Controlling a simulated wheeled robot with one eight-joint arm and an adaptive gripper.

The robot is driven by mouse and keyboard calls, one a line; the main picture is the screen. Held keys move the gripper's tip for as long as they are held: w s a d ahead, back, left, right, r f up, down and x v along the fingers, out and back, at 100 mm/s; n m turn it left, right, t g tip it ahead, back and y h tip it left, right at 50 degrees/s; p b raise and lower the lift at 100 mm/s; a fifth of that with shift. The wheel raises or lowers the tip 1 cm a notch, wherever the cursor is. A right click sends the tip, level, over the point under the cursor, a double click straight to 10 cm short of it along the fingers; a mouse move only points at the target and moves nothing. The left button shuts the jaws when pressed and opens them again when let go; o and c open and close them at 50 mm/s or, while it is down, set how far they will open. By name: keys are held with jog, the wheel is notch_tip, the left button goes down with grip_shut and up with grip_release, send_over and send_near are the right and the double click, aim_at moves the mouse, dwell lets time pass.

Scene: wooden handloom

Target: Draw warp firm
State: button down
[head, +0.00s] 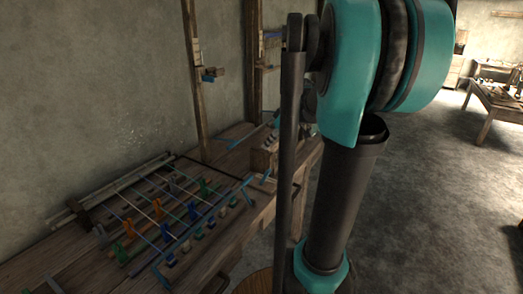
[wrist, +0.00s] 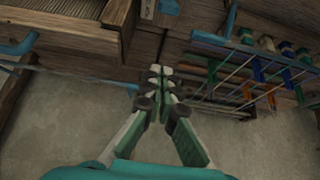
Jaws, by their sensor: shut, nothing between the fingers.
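The warp (head: 150,207) shows in the head view as several thin, light strands across a dark frame on a wooden bench at lower left. Orange, green and blue pieces stand along the strands. In the wrist view, the strands (wrist: 238,88) and coloured pieces are at upper right. My gripper (wrist: 160,73) is at the middle of the wrist view, its fingertips together and empty. It appears left of the strands there, with no visible contact. I cannot tell how taut the strands are.
The wooden bench (head: 92,271) runs along the wall, with upright posts (head: 196,75) behind it. A small wooden box (head: 263,160) sits near the bench's far end. A blue-handled bar shows nearby. Open floor (head: 440,200) lies to the right, with another table (head: 500,108) far back.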

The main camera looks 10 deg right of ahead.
jog(key=shift+v, duration=1)
jog(key=shift+s+f, duration=0.1)
jog(key=s+a+f+m+h, duration=0.2)
jog(key=s+f+m, duration=0.2)
jog(key=s+f, duration=0.4)
jog(key=s+a+f+m+h, duration=0.1)
jog(key=s+f+m, duration=0.3)
jog(key=s+f, duration=0.5)
jog(key=shift+s+a+f+m+g+h, duration=0.35)
jog(key=shift+s+h, duration=0.45)
jog(key=shift+s, duration=0.3)
